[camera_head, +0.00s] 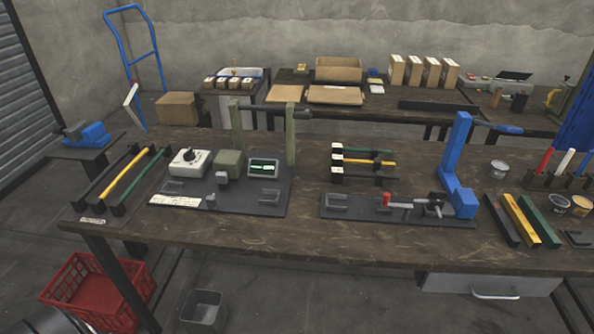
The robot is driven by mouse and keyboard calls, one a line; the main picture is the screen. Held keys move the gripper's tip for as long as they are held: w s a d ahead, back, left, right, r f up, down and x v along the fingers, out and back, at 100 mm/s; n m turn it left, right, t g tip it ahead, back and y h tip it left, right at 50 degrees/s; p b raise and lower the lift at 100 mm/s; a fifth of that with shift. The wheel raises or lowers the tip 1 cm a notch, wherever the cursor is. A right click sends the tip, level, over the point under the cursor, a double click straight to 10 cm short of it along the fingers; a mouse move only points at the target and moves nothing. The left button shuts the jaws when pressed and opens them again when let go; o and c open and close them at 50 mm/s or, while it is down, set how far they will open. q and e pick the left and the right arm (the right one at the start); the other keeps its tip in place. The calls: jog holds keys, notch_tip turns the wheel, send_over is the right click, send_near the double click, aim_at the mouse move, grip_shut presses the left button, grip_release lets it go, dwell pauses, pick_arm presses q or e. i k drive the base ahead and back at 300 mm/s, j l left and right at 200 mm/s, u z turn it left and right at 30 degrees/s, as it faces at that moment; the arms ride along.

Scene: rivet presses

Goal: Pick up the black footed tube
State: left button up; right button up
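Black tubes or bars show in three places, and I cannot tell for sure which is the footed one. One black tube (97,178) lies at the left end of the workbench beside a yellow tube (125,172) and a green tube (147,178). Another black tube (365,179) with a pale end lies at the middle, in front of a yellow and a green one. A black bar (501,222) lies at the right, beside a yellow bar (522,222) and a green bar (541,222). Neither of my grippers is in view.
An olive press (237,130) with a white control box (189,163) stands left of centre. A blue press (458,150) stands right of centre. Tins and coloured handles crowd the right end. A red crate (98,290) and grey bin (204,311) stand on the floor.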

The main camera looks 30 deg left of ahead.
aim_at(337, 173)
jog(key=u, duration=0.5)
jog(key=z, duration=3.2)
jog(key=u, duration=3.2)
jog(key=i+l+u, duration=0.1)
jog(key=l, duration=0.3)
jog(key=i+l+u, duration=0.1)
jog(key=l, duration=0.35)
jog(key=i+l+u, duration=0.1)
jog(key=i+l, duration=0.15)
jog(key=l, duration=0.15)
jog(key=i+l+u, duration=0.1)
jog(key=l, duration=0.35)
jog(key=i+l+u, duration=0.1)
jog(key=l, duration=0.35)
